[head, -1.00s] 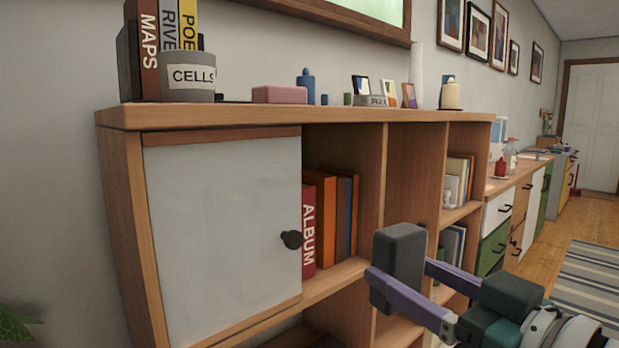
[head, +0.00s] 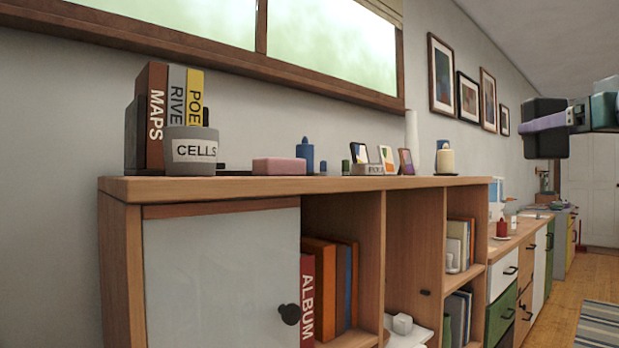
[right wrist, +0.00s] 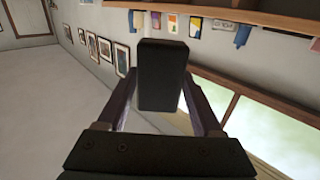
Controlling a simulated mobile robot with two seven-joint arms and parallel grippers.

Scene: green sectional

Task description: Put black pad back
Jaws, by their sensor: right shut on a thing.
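The black pad (head: 546,147) is a dark, thick block with rounded edges. My right gripper (head: 543,123) is shut on it, at the upper right of the head view, in the air in front of the far wall and door. In the right wrist view the pad (right wrist: 162,72) stands between the two purple fingers of my right gripper (right wrist: 162,88), with nothing else touching it. My left gripper is not in view.
A wooden shelf unit (head: 340,187) carries a CELLS pot (head: 191,151), books, a pink box (head: 279,166), a blue bottle (head: 305,154) and small cards on top. Its cubbies hold books, including ALBUM (head: 307,300). A white door (head: 222,275) covers the left cubby. Picture frames hang behind.

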